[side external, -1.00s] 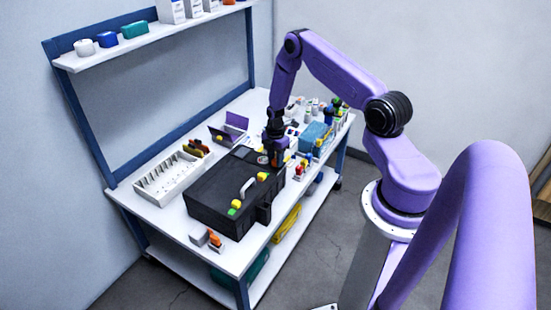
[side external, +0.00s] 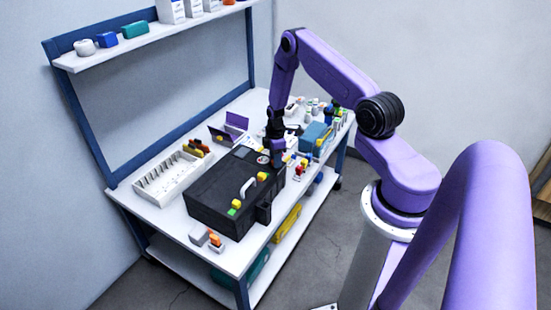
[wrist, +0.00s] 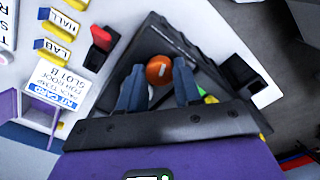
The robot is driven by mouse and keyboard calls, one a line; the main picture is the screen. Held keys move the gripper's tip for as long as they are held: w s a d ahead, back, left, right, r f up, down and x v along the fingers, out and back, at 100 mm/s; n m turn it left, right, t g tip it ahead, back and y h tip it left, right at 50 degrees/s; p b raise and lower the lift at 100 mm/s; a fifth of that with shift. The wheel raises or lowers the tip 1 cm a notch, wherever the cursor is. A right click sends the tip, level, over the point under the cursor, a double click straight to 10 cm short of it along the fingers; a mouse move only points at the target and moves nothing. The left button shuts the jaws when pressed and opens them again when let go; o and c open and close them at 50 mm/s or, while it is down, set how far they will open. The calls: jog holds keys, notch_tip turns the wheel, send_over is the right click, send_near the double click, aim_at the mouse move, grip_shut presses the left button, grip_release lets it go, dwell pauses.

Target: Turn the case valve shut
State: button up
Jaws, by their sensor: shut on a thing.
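The black case (side external: 225,198) lies on the white table with its carry handle and yellow latches facing the front. In the wrist view the case (wrist: 205,52) is below my gripper. The case valve's orange knob (wrist: 159,68) is between my fingertips. My gripper (wrist: 159,86) is shut on this knob, one finger on each side. In the side view my gripper (side external: 276,162) points down at the far right end of the case. The knob is hidden there by the gripper. The valve's exact turn angle cannot be told.
A white compartment tray (side external: 172,176) stands behind the case. A teal box (side external: 315,136) and several small bottles crowd the table's right end. A red-topped item (wrist: 101,38) and yellow labelled blocks lie close to the case.

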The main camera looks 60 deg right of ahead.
jog(key=m, duration=1.4)
dwell(0.7)
jog(key=o, duration=1)
jog(key=shift+o, duration=0.2)
notch_tip(320, 180, up, 18)
jog(key=shift+f, duration=0.25)
